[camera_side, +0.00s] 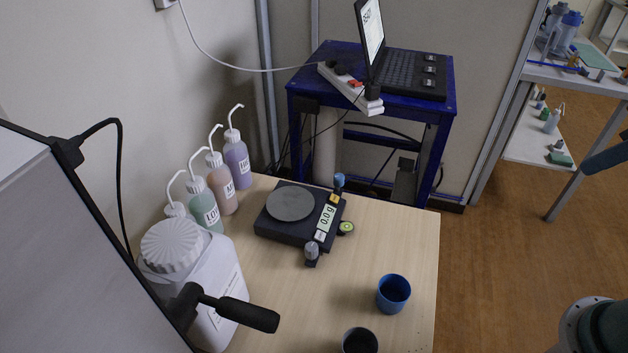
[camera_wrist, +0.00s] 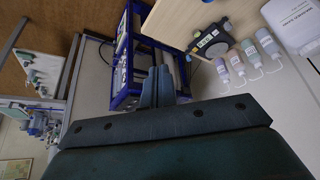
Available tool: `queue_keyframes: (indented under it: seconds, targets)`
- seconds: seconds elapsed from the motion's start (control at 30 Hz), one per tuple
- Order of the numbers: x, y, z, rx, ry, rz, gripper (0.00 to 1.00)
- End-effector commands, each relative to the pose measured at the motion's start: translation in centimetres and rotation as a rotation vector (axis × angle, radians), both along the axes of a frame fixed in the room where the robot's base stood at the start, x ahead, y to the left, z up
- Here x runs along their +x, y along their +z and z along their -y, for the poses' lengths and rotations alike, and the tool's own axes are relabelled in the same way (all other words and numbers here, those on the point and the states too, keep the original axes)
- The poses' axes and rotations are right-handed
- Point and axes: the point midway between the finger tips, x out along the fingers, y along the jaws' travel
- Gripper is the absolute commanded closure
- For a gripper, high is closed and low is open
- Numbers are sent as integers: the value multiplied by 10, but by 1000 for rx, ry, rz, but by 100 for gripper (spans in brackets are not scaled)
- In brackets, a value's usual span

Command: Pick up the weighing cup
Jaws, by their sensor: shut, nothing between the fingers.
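A blue cup (camera_side: 393,294), open at the top and seemingly empty, stands upright on the wooden table near its right edge. A second, grey cup (camera_side: 360,341) with dark contents stands at the table's front, cut off by the picture's lower edge. I cannot tell for certain which one is the weighing cup; neither shows in the wrist view. My gripper (camera_wrist: 157,86) shows in the wrist view with its two fingers together and nothing between them. It is away from the cups, and its fingers do not clearly show in the side view.
The black scale (camera_side: 290,204) reads 0.0 g, its round pan empty. Several spouted bottles (camera_side: 222,184) and a large white container (camera_side: 208,285) line the table's left. A blue stand (camera_side: 436,130) holds a laptop (camera_side: 405,72). The table (camera_side: 405,240) is clear right of the scale.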

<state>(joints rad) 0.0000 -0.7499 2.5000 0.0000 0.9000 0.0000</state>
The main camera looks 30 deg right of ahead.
Motion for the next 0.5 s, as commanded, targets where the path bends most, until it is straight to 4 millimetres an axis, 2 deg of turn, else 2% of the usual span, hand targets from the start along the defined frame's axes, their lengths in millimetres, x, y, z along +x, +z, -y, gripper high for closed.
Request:
queue_keyframes:
  seconds: [0.17,0.5]
  targets:
    - [0,0,0,0,0,0,100]
    - [0,0,0,0,0,0,35]
